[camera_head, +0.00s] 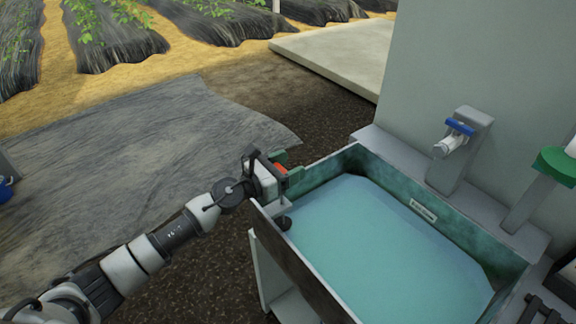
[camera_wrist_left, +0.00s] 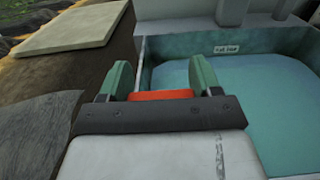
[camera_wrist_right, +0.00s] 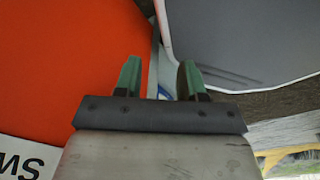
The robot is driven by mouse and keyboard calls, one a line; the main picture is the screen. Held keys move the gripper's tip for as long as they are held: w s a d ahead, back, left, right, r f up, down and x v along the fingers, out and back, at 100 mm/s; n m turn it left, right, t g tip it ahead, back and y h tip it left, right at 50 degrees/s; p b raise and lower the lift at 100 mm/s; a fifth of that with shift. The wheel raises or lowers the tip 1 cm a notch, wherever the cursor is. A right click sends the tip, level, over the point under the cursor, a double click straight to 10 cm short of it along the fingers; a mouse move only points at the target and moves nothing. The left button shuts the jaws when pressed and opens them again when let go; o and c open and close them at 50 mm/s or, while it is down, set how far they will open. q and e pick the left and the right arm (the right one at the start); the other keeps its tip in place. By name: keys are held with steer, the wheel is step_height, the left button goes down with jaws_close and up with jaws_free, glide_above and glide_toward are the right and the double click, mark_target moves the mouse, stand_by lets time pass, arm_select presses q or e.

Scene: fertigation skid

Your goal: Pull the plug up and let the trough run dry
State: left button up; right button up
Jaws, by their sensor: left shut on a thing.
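The trough (camera_head: 315,262) is a green-walled basin holding blue-green water (camera_head: 390,245). The orange piece (camera_wrist_left: 160,95) also shows between the green fingers in the left wrist view. Below the gripper, a small dark round piece (camera_head: 283,223) sits at the water by the left wall; I cannot tell whether it joins the orange piece. The drain hole is not visible. My right gripper (camera_wrist_right: 160,78) is open and empty, outside the head view.
A tap with a blue handle (camera_head: 460,127) and a green-topped fitting (camera_head: 556,163) stand behind the trough. A small label (camera_head: 423,210) is on its back wall. Grey ground sheet (camera_head: 150,160) lies left. An orange panel (camera_wrist_right: 70,70) and a grey panel (camera_wrist_right: 240,45) flank my right gripper.

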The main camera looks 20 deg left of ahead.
arm_select(q)
steer(key=shift+r, duration=0.1)
steer(key=o, duration=1.3)
steer(key=b+v, duration=0.3)
steer(key=v, duration=0.7)
steer(key=shift+s+a, duration=0.3)
